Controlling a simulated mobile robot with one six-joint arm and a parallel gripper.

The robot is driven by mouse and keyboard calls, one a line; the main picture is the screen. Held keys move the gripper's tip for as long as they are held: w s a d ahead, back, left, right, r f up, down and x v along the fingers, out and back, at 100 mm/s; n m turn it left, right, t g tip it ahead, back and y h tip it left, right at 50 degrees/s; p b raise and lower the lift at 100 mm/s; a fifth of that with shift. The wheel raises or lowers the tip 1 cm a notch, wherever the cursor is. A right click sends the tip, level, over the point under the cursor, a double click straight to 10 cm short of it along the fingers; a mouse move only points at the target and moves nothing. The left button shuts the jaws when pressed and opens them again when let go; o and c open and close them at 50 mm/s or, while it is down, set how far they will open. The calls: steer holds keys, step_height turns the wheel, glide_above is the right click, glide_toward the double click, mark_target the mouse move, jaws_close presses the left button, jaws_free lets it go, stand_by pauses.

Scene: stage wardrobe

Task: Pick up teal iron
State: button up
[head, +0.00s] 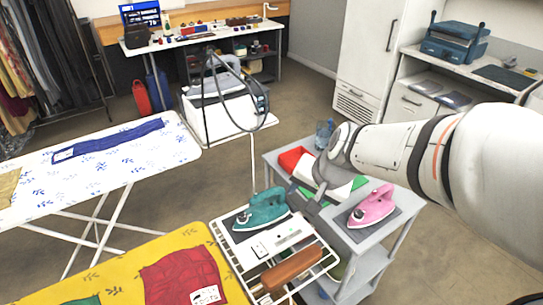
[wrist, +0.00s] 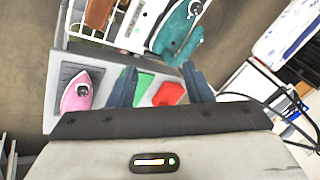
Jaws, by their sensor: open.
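The teal iron (head: 262,209) rests on a dark pad on the white wire rack (head: 222,238) at the end of the yellow ironing board. It also shows at the top of the wrist view (wrist: 182,35). My gripper (head: 312,208) is above the grey trolley, just right of the teal iron and apart from it. In the wrist view its two dark fingers (wrist: 160,88) are spread with nothing held between them. A pink iron (head: 371,206) sits on a dark pad on the trolley, right of my gripper, and shows at the left in the wrist view (wrist: 80,92).
The grey trolley (head: 408,212) carries a red item (head: 291,159) and a green item. A brown wooden block (head: 292,268) lies on the rack beside the teal iron. A yellow ironing board (head: 130,268) and a white patterned board (head: 110,172) stand left. Floor shows between the boards.

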mark_target(272, 191)
steer(key=w+a+f+m+b, duration=0.1)
steer(key=w+a+f+m, duration=0.1)
steer(key=w+f, duration=0.3)
steer(key=w+a+f+m+t+b, duration=0.1)
steer(key=w+a+f+m, duration=0.2)
steer(key=w+f, duration=0.2)
steer(key=w+a+f+m+b, duration=0.2)
steer(key=w+a+f, duration=0.1)
steer(key=w+f, duration=0.2)
steer(key=shift+w+f+t, duration=0.1)
steer(key=shift+f+t, duration=0.2)
steer(key=shift+f, duration=0.25)
steer(key=shift+r, duration=0.1)
jaws_close()
